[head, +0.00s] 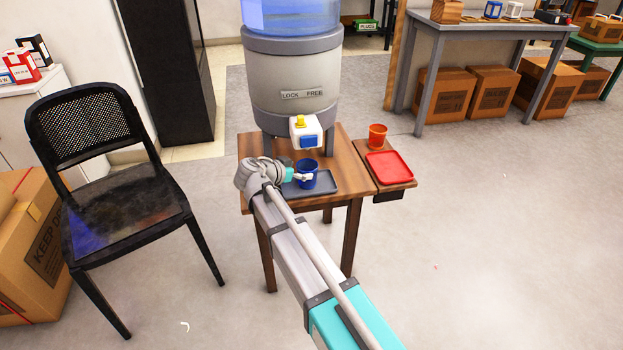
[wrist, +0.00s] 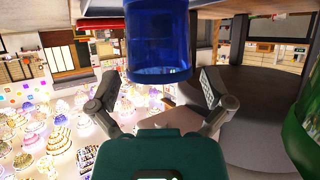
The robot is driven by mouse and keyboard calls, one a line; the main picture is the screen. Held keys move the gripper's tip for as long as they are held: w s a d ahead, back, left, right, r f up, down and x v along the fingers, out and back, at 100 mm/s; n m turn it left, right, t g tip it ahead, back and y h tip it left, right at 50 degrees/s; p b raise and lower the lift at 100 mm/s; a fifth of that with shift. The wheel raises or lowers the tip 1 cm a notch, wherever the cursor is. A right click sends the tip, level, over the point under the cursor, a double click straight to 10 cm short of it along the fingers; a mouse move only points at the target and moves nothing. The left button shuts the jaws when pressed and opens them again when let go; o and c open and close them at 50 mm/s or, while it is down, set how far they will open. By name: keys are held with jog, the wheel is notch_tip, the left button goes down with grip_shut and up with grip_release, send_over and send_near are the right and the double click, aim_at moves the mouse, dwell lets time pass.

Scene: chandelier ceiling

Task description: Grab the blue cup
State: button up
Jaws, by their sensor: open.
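The blue cup (head: 308,168) stands upright on a dark grey tray (head: 327,186) on a small wooden table, in front of the water dispenser. In the wrist view, which is turned upside down, the cup (wrist: 160,40) is at top centre. My gripper (head: 301,177) is at the cup's near left side in the head view. In the wrist view my gripper (wrist: 160,84) is open, with one finger out to each side of the cup and a gap between each finger and its wall. Part of the cup is out of frame there.
The water dispenser (head: 293,90), with its blue and yellow tap (head: 306,131), stands right behind the cup. A red cup (head: 377,136) and a red tray (head: 389,166) sit on the side shelf. A black chair (head: 122,200) stands left. The floor at right is clear.

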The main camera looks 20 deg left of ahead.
aim_at(313, 167)
jog(key=shift+b+x, duration=0.65)
jog(key=shift+x, duration=1.25)
jog(key=shift+s, duration=0.1)
jog(key=c, duration=1)
jog(key=shift+o, duration=0.2)
jog(key=shift+r+p, duration=0.35)
jog(key=shift+p, duration=0.05)
jog(key=shift+r+p, duration=0.5)
jog(key=shift+s+d+f, duration=0.1)
jog(key=shift+s+d, duration=0.15)
jog(key=s+d, duration=0.4)
jog(key=s, duration=0.3)
jog(key=s+d, duration=0.5)
jog(key=s, duration=0.2)
jog(key=shift+s, duration=0.3)
jog(key=shift+s, duration=0.1)
